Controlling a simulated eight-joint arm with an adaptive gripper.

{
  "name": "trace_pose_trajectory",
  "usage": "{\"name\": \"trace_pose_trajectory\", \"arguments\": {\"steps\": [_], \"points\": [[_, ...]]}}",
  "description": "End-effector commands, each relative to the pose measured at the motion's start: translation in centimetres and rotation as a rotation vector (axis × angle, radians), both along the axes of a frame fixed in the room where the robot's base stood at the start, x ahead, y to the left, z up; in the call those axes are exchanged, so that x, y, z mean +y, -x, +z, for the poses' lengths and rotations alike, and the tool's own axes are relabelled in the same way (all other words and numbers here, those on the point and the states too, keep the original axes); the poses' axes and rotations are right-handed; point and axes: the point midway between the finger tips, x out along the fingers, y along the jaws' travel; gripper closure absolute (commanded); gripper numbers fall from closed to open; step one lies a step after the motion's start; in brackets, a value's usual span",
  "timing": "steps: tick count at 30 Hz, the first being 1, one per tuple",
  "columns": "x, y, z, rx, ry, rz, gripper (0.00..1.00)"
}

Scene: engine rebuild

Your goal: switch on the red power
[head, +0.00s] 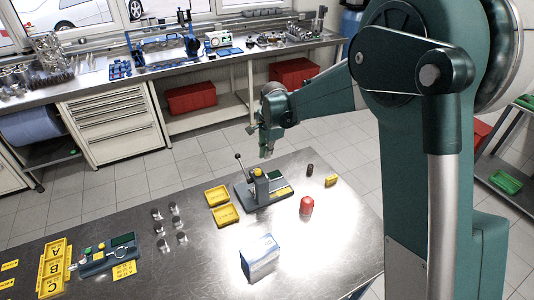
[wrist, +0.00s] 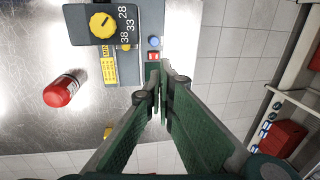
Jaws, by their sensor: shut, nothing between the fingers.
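The red power switch (wrist: 153,57) is a small red rocker on the grey-blue base of a device, close to a blue button (wrist: 154,42). In the head view the device (head: 262,188) stands on the steel table, and its switch is too small to make out. My gripper (wrist: 159,76) is shut and empty, with its fingertips right by the red switch in the wrist view. I cannot tell whether they touch it.
A yellow dial (wrist: 101,22) with numbers sits on the device. A red cylinder (wrist: 64,89) stands beside it. Yellow trays (head: 226,214), metal cylinders (head: 160,230) and a blue-white box (head: 260,258) are on the table (head: 205,265). A workbench (head: 200,58) runs behind, across open floor.

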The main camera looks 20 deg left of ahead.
Motion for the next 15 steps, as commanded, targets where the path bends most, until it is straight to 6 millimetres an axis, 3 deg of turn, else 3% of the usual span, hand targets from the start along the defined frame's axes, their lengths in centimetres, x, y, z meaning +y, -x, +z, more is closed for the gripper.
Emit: {"name": "trace_pose_trajectory", "arguments": {"steps": [15], "points": [[0.8, -0.8, -6.3, 0.000, 0.000, 0.000, 1.00]]}}
